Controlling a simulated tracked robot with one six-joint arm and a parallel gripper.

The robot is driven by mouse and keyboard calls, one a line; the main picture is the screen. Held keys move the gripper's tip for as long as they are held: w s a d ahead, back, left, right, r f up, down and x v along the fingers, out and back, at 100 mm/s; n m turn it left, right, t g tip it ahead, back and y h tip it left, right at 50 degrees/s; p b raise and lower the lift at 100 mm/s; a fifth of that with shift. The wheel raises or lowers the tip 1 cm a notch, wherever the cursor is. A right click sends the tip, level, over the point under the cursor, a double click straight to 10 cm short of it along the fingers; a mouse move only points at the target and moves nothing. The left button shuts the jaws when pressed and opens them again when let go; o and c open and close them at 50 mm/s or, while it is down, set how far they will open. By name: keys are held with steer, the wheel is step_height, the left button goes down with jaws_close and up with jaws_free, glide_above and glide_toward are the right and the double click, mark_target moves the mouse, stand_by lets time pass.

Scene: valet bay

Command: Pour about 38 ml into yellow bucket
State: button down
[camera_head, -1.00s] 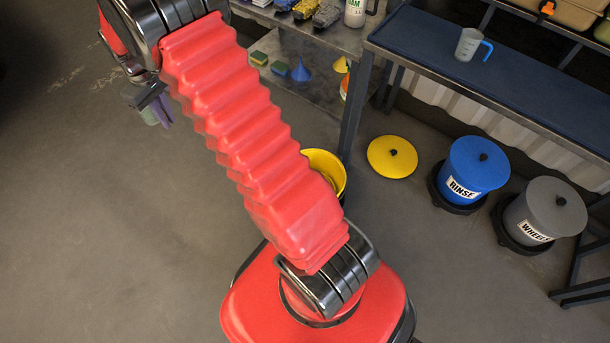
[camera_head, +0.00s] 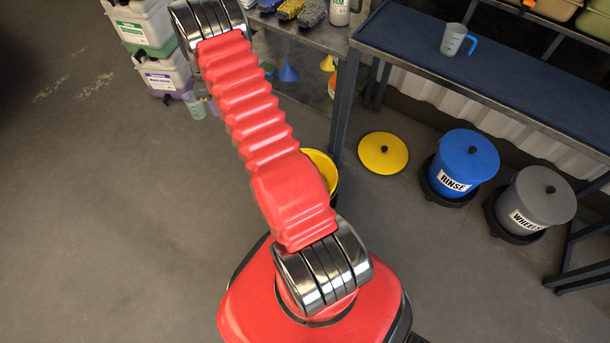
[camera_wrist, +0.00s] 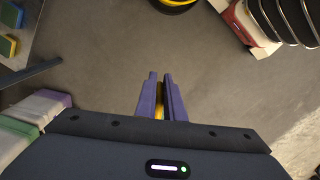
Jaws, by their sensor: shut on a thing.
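The yellow bucket (camera_head: 323,165) stands on the floor, partly hidden behind my arm in the head view. A yellow and black round edge (camera_wrist: 176,4) at the top of the wrist view looks like part of it. My gripper (camera_wrist: 160,77) has purple fingers closed on a narrow yellow part (camera_wrist: 159,100), apparently a handle. In the head view a small translucent greenish cup (camera_head: 196,108) hangs at my gripper, away from the bucket. Its liquid level cannot be made out, and its body is hidden in the wrist view.
Jugs with green (camera_head: 141,27) and purple (camera_head: 165,78) labels stand at upper left. A clear jug with a blue handle (camera_head: 454,39) is on the blue-topped bench. The yellow lid (camera_head: 383,152), blue RINSE bucket (camera_head: 468,160) and grey WHEELS bucket (camera_head: 538,198) are on the floor.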

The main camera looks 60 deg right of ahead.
steer(key=s+d+f+n, duration=0.2)
steer(key=s+d+f, duration=0.4)
steer(key=d+f, duration=0.35)
steer(key=s+d+f+n, duration=0.2)
steer(key=s+d+f, duration=0.3)
steer(key=d+f, duration=0.45)
steer(key=s+d+f+n, duration=0.2)
steer(key=s+d+f, duration=0.3)
steer(key=s+f, duration=0.3)
steer(key=s+d+f+n, duration=0.3)
steer(key=s+d+f, duration=0.3)
steer(key=s+f, duration=0.3)
steer(key=s, duration=0.3)
steer(key=shift+s, duration=0.35)
steer(key=shift+r, duration=0.1)
